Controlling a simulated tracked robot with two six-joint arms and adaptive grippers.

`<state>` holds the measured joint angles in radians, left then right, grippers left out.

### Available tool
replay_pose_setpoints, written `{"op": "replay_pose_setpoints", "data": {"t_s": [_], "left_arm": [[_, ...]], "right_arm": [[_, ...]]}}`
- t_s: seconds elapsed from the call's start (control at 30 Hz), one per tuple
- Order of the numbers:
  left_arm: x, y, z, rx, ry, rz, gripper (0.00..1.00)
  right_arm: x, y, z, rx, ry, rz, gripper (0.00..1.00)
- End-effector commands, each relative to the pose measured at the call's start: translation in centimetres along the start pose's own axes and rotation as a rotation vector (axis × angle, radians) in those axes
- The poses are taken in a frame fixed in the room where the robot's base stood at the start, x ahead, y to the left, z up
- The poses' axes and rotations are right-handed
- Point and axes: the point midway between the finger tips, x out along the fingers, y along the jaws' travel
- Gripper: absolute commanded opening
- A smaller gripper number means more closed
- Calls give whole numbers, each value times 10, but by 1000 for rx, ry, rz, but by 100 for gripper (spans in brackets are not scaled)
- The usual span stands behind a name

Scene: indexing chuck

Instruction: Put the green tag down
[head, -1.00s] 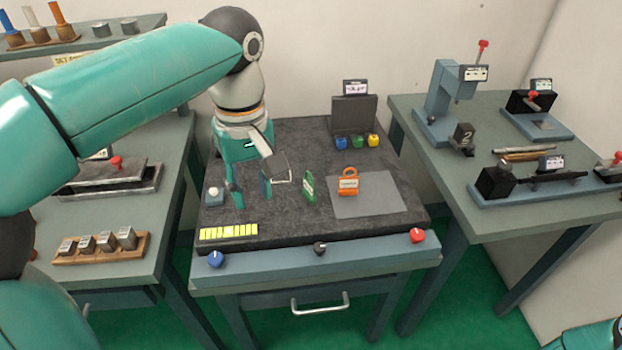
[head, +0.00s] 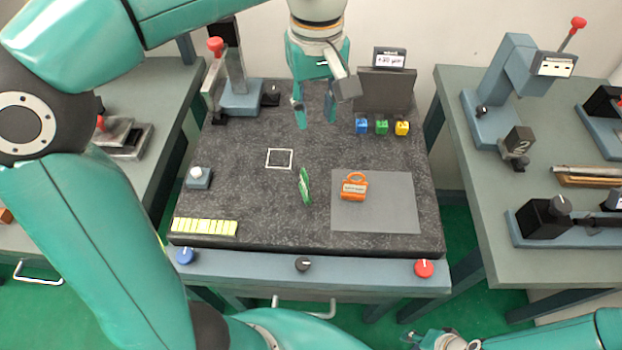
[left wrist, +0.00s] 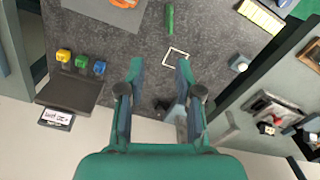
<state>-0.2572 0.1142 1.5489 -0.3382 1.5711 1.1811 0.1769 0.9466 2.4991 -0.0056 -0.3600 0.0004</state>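The green tag (head: 305,186) stands narrow and nearly edge-on to the head view on the dark work mat (head: 240,200), right of and nearer than a white square outline (head: 280,158). It also shows at the top of the left wrist view (left wrist: 169,17), clear of the fingers. My left gripper (head: 316,122) is open and empty near the back of the mat, behind the tag; its parted fingers also show in the left wrist view (left wrist: 158,66).
An orange padlock-shaped tag (head: 354,188) lies on a grey sheet (head: 390,205) to the right. Blue, green and yellow blocks (head: 381,127) stand before a dark panel (head: 385,90). A white button (head: 199,177) and yellow strip (head: 205,227) are at left.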

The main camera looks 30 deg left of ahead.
Motion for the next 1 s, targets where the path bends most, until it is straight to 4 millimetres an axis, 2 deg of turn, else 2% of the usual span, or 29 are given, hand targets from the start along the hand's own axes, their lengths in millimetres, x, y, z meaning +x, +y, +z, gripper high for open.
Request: {"op": "replay_pose_setpoints", "data": {"t_s": [0.2,0.4,0.77,1.0], "left_arm": [[47,-13,-3,-29,-2,-4,34],[85,-14,-4,-34,-2,-3,34],[112,-18,-4,-35,-1,-3,34],[145,-22,-2,-36,-2,-3,34]], "right_arm": [[7,3,0,0,0,0,31],[10,4,0,-1,0,0,31],[10,4,0,0,0,0,31],[9,3,0,0,0,0,31]]}}
